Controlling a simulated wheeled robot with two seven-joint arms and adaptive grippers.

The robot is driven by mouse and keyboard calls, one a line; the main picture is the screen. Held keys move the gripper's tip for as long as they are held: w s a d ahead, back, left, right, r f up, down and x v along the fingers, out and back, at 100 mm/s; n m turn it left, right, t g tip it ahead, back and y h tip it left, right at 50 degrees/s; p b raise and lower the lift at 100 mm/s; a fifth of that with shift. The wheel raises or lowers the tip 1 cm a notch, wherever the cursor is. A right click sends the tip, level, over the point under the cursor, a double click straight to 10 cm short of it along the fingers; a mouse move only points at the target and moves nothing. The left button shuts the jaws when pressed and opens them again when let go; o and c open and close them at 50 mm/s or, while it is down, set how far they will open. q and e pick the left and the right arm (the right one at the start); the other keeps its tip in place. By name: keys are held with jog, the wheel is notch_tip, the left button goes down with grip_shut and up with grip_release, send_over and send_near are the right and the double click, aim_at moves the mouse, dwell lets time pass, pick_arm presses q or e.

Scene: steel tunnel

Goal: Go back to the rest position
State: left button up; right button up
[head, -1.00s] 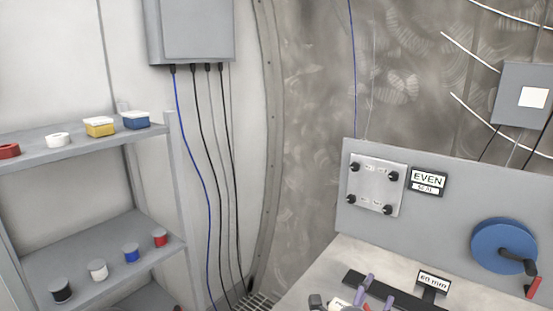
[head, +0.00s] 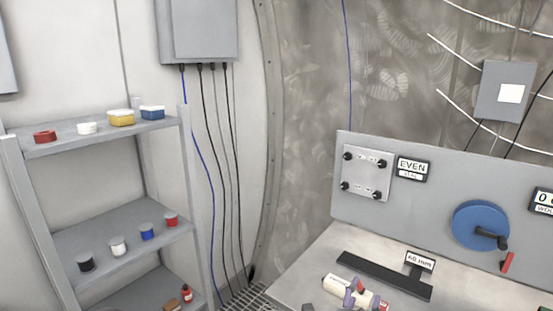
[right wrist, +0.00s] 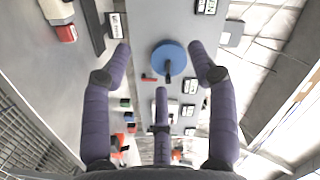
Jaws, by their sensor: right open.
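My right gripper (right wrist: 158,50) is open and empty in the right wrist view, its purple fingers spread wide. In the head view only small purple parts of it (head: 353,292) show at the bottom edge, in front of a cream and red cylinder (head: 338,285) on the workbench (head: 310,268). That cylinder also shows at the top left of the right wrist view (right wrist: 66,32), apart from the fingers. A blue wheel with a dark handle (head: 470,222) is on the grey panel; it appears between the fingers in the right wrist view (right wrist: 160,52). My left gripper is in neither view.
A grey shelf (head: 75,245) at the left holds small tubs, capped jars and a red bottle (head: 187,294). The upright panel (head: 440,190) bears an "EVEN" sign (head: 412,168). A black bar (head: 370,272) lies on the bench. A floor grate (head: 245,299) lies between shelf and bench.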

jog(key=a+f+n+g+y, duration=0.3)
jog(key=f+n+y, duration=0.15)
jog(key=f, duration=0.95)
jog(key=a+f+n+g+y, duration=0.2)
jog(key=f+n+y, duration=0.3)
jog(key=f, duration=1)
jog(key=s+a+f+n+g+y, duration=0.1)
jog(key=s+a+f+n+g, duration=0.1)
jog(key=s+f, duration=0.7)
jog(key=s+a+f+n+g+y, duration=0.2)
jog(key=s+f+n+g, duration=0.2)
jog(key=s+f+g, duration=0.3)
jog(key=s+f, duration=0.1)
jog(key=s, duration=0.4)
jog(key=shift+s+a+f+g, duration=0.15)
jog(key=shift+a+f+g, duration=0.15)
jog(key=shift+a+f, duration=0.05)
jog(key=shift+y, duration=0.25)
